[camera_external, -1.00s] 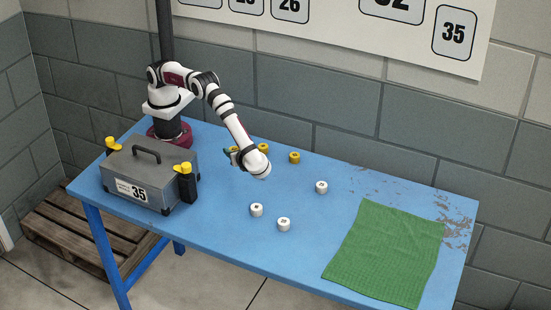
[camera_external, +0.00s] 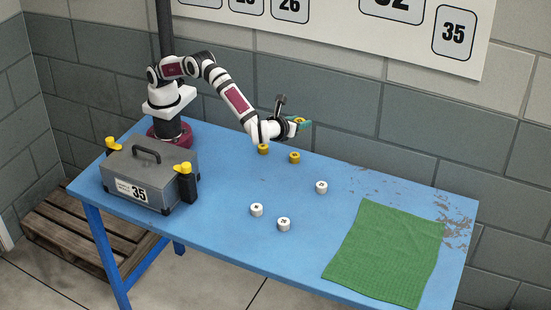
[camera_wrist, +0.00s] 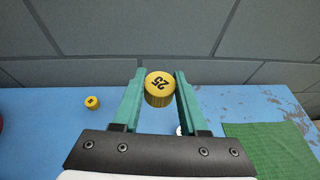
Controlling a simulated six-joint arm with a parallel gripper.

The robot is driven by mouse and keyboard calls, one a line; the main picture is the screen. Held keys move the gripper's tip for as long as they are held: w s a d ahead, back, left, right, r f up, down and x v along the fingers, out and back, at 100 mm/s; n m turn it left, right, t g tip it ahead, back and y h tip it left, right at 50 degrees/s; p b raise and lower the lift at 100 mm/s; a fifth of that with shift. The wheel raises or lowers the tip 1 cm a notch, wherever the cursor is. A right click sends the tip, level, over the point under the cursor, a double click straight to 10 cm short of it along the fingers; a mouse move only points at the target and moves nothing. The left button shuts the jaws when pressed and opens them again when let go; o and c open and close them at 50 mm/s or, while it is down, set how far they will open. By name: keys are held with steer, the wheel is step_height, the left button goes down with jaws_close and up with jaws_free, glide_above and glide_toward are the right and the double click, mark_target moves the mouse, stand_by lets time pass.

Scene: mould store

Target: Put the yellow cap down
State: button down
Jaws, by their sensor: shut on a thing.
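My gripper (camera_external: 301,123) is shut on a yellow cap (camera_wrist: 159,89) and holds it in the air above the far side of the blue table. In the wrist view the cap sits upright between the green fingers (camera_wrist: 159,95), its top marked 25. The held cap also shows at the arm's end in the external view (camera_external: 299,120). Two other yellow caps stand on the table, one just below my wrist (camera_external: 263,149) and one to its right (camera_external: 294,157). One yellow cap on the table shows at left in the wrist view (camera_wrist: 91,103).
Three white caps stand on the table (camera_external: 256,210), (camera_external: 283,224), (camera_external: 321,187). A green cloth (camera_external: 385,255) lies at the right end. A grey toolbox (camera_external: 150,178) marked 35 stands at the left. The wall (camera_external: 340,100) rises close behind the table.

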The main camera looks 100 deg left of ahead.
step_height(320, 180, down, 11)
glide_above(311, 160)
step_height(311, 160, down, 7)
steer(key=shift+d, duration=0.15)
step_height(311, 160, down, 4)
steer(key=shift+w, duration=0.1)
steer(key=shift+f, duration=0.15)
steer(key=shift+c, duration=2.2)
jaws_free()
